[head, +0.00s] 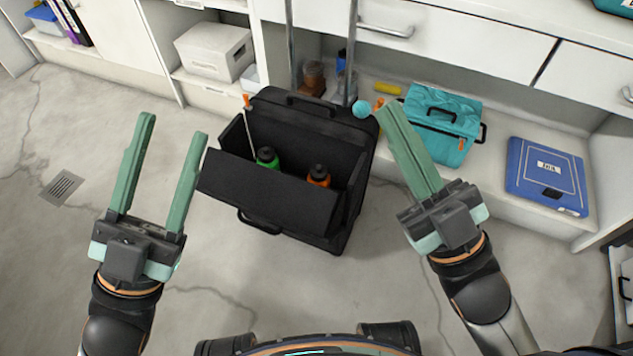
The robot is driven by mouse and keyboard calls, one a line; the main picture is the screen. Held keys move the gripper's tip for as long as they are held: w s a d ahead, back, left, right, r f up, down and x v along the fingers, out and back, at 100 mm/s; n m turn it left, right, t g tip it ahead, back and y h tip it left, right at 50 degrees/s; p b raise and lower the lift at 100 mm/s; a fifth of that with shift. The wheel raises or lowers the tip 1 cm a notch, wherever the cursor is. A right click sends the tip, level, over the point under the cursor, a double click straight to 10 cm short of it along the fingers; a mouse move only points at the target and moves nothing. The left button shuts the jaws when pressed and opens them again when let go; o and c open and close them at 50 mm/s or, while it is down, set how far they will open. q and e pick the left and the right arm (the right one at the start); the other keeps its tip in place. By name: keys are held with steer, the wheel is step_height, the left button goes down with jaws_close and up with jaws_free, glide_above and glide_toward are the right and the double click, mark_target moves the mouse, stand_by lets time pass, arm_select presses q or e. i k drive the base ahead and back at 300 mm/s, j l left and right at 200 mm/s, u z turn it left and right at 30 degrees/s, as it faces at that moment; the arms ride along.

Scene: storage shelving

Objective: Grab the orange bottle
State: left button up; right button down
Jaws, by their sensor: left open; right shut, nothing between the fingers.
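The orange bottle (319,176) with a black cap stands inside the open front compartment of a black trolley case (270,207). Only its top part shows above the front flap. My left gripper (172,126) is open and empty, left of the case and above the floor.
A green bottle (267,158) and an orange-handled screwdriver (247,106) are also in the case. The case's metal handle (351,50) rises behind. A teal bag (443,122) and a blue case (546,175) lie on the low shelf. The floor (215,285) in front is clear.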

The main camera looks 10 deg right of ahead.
mark_target(318, 174)
steer(key=u, duration=1.5)
steer(key=k+l+u, duration=0.45)
steer(key=k+l, duration=0.15)
steer(key=l, duration=0.2)
steer(key=k+l, duration=0.15)
steer(key=l, duration=0.25)
steer(key=k+l, duration=0.15)
steer(key=l, duration=0.2)
steer(key=i+l, duration=0.35)
steer(key=l, duration=0.2)
